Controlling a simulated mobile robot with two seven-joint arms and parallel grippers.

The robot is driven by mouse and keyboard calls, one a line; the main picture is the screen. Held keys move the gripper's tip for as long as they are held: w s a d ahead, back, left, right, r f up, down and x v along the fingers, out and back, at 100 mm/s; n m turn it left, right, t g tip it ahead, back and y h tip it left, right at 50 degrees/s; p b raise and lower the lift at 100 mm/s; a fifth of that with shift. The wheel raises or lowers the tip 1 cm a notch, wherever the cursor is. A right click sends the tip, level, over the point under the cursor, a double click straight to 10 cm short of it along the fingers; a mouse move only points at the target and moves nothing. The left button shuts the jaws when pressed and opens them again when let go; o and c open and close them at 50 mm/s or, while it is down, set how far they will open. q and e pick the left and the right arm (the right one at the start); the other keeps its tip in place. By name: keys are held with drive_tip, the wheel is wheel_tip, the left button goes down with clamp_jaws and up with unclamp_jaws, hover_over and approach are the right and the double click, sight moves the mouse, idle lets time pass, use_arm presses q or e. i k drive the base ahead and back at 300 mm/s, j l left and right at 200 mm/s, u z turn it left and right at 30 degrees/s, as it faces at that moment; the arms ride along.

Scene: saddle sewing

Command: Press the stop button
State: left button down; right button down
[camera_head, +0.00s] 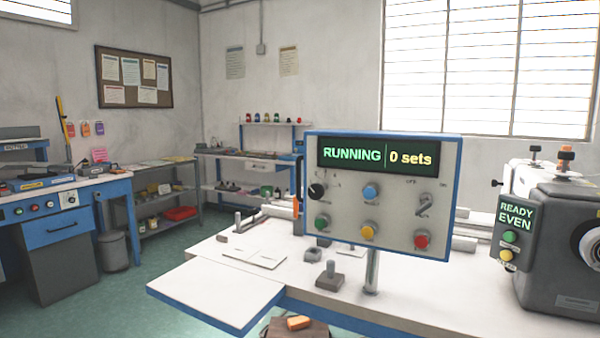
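A blue-edged control panel (382,195) stands on a metal post above the white worktable. Its display (378,156) reads "RUNNING" and "0 sets". A red button (421,240) is at the panel's lower right; I take it for the stop button, but its label is too small to read. A green button (321,222), a yellow button (368,232), a blue button (371,192), a black knob (317,191) and a toggle switch (424,205) share the panel. Neither of my grippers is in view.
A dark machine (560,245) with a "READY EVEN" display stands on the right of the table (213,288). Small metal fixtures (329,277) sit below the panel. An orange block (298,323) lies at the bottom edge. A blue bench (60,230) is at left, with open floor between.

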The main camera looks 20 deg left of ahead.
sight(421, 241)
drive_tip(key=i+j+z, duration=0.15)
drive_tip(key=j+z, duration=0.15)
drive_tip(key=j, duration=1.05)
drive_tip(key=j+z, duration=0.25)
drive_tip(key=j, duration=1.05)
drive_tip(key=i, duration=0.05)
